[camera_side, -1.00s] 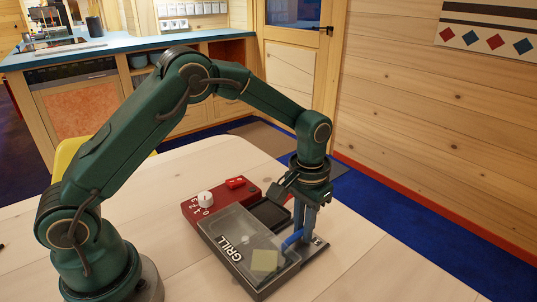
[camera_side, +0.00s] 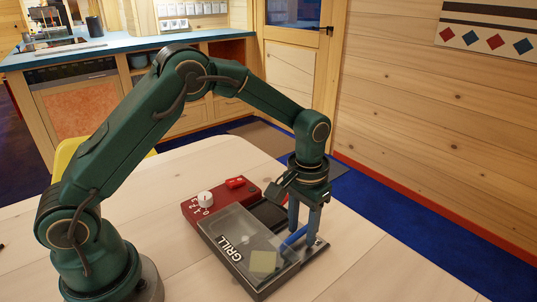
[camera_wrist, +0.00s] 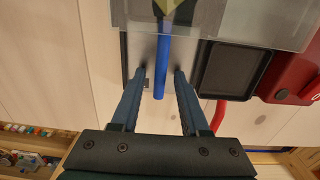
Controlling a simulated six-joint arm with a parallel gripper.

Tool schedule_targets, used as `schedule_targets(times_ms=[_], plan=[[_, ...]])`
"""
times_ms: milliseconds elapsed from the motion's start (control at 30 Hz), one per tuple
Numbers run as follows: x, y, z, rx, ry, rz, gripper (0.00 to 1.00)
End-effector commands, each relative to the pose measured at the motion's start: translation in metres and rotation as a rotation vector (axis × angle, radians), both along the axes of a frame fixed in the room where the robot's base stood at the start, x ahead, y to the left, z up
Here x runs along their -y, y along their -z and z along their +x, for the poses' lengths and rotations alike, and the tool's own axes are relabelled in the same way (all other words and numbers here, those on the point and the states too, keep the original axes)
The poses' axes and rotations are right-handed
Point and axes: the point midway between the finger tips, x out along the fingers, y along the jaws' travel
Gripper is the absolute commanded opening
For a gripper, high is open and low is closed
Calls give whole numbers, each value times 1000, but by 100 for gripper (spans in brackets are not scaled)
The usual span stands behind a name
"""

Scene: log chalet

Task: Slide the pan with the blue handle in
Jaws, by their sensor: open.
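The grill has a clear top marked GRILL (camera_side: 225,240) in the side view. The pan's blue handle (camera_side: 295,237) sticks out from under its right side; the pan body is mostly hidden beneath the top. A pale yellow square (camera_side: 264,261) shows through the clear top. My gripper (camera_side: 304,242) is open, pointing down at the handle. In the wrist view the blue handle (camera_wrist: 161,72) lies between my two fingers (camera_wrist: 161,77), with a gap on each side. I cannot tell the fingertips' exact height against the handle.
A dark pan (camera_wrist: 235,70) with a red handle (camera_wrist: 218,115) lies beside the blue-handled one. The grill's red control block (camera_side: 220,201) carries a white knob (camera_side: 205,198) and a red switch (camera_side: 235,183). Bare tabletop (camera_side: 350,240) lies to the right.

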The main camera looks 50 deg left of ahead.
Motion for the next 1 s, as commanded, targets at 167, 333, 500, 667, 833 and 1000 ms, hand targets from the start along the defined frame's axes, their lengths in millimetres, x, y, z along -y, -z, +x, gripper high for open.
schedule_targets(times_ms=[167,333,500,667,833,1000], plan=[[0,-14,1,4,0,-1,45],[0,-27,1,4,0,-1,45],[0,-40,1,4,0,-1,45],[0,-51,1,3,0,0,45],[0,-58,0,2,0,0,45],[0,-58,0,1,0,0,45]])
